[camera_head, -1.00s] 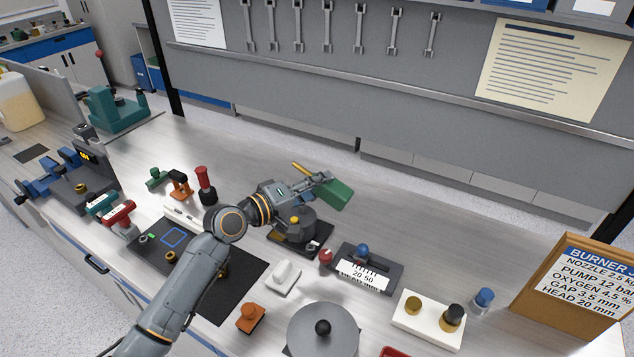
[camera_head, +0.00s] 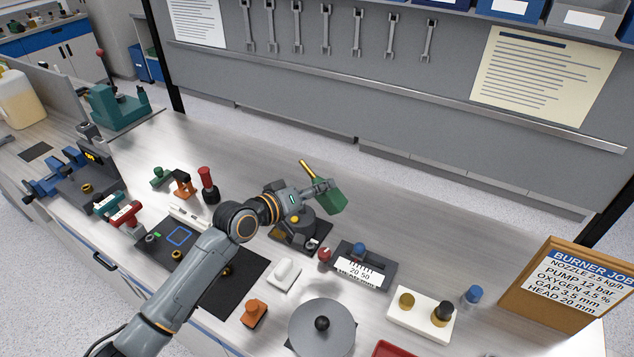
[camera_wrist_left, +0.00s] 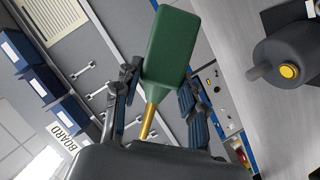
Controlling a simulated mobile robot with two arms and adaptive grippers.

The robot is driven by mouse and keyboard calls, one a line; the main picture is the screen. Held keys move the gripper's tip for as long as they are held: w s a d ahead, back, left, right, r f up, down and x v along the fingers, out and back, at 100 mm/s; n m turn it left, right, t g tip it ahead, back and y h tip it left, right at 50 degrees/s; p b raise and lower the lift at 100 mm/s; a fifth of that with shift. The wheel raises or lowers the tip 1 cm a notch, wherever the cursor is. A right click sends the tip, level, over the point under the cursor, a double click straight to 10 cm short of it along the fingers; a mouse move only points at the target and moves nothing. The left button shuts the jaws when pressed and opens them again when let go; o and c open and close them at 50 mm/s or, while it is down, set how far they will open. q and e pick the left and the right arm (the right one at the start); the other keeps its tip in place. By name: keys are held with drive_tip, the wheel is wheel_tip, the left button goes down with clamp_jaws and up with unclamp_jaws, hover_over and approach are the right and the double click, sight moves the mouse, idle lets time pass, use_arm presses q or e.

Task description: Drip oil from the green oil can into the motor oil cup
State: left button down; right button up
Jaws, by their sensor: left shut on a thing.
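The green oil can (camera_head: 332,198) with its brass spout (camera_head: 308,170) is held by my left gripper (camera_head: 318,188) above the bench. The can is tilted, with the spout pointing up and to the left in the head view. In the left wrist view the green can (camera_wrist_left: 170,45) sits between the two fingers (camera_wrist_left: 160,95), its brass spout (camera_wrist_left: 149,118) running toward the palm. Below the gripper stands a dark grey motor (camera_head: 309,229) with a yellow oil cup (camera_head: 295,219) on it. The cup also shows at the right of the left wrist view (camera_wrist_left: 289,71), apart from the can. My right gripper is not in view.
Right of the motor is a gauge block (camera_head: 362,271) with a blue knob. A white block with brass parts (camera_head: 421,318) and a burner job board (camera_head: 565,285) stand farther right. A red-handled tool (camera_head: 207,185) stands left. The bench behind the motor is clear.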

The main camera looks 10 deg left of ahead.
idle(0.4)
use_arm(q)
drive_tip(key=shift+r+m+p, duration=0.25)
drive_tip(key=shift+m+p, duration=0.15)
drive_tip(key=shift+p, duration=0.35)
drive_tip(key=shift+d+r+m+y+p, duration=0.15)
drive_tip(key=shift+m+y+p, duration=0.45)
drive_tip(key=shift+p, duration=0.35)
drive_tip(key=shift+s+f+m+y, duration=0.1)
drive_tip(key=shift+f+m+y, duration=0.1)
drive_tip(key=shift+m+y, duration=0.15)
drive_tip(key=shift+d+m+y, duration=0.1)
drive_tip(key=shift+m+y, duration=0.25)
drive_tip(key=shift+m, duration=0.2)
